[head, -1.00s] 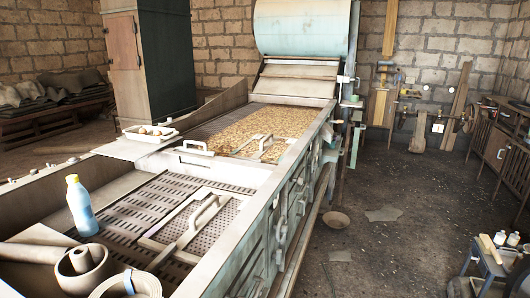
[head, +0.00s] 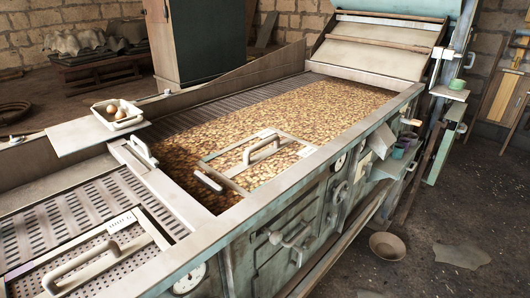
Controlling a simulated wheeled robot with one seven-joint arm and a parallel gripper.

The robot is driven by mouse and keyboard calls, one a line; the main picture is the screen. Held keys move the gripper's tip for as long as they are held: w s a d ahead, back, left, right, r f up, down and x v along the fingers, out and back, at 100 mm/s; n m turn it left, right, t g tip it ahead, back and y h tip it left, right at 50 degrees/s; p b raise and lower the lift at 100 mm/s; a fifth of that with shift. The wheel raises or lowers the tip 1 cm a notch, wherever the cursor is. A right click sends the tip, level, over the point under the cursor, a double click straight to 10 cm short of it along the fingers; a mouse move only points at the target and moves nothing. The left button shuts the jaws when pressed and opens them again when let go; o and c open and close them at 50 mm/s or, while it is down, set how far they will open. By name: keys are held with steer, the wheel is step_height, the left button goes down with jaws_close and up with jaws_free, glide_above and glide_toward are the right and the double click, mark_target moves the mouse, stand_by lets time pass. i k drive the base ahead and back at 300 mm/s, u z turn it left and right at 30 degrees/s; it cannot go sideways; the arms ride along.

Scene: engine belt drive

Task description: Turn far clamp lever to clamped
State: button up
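I cannot tell which part, if any, is the far clamp lever. A long machine (head: 245,212) fills the view. Several pale handles show on its top: one on the cross bar (head: 140,150), a short one (head: 208,182), one on a framed lid (head: 262,148) over the brown, nut-like bed, and one on the perforated plate (head: 80,268) at the lower left. A lever-like pale handle (head: 290,238) sticks out from the machine's near side. My gripper is not in view.
A tray with brown eggs (head: 118,115) sits on a ledge at the machine's left edge. A round bowl (head: 387,246) lies on the dark floor at the right. A green-grey cabinet (head: 207,45) stands behind. The floor right of the machine is mostly clear.

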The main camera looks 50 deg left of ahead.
mark_target(209, 183)
steer(key=i, duration=1.1)
steer(key=u, duration=2.55)
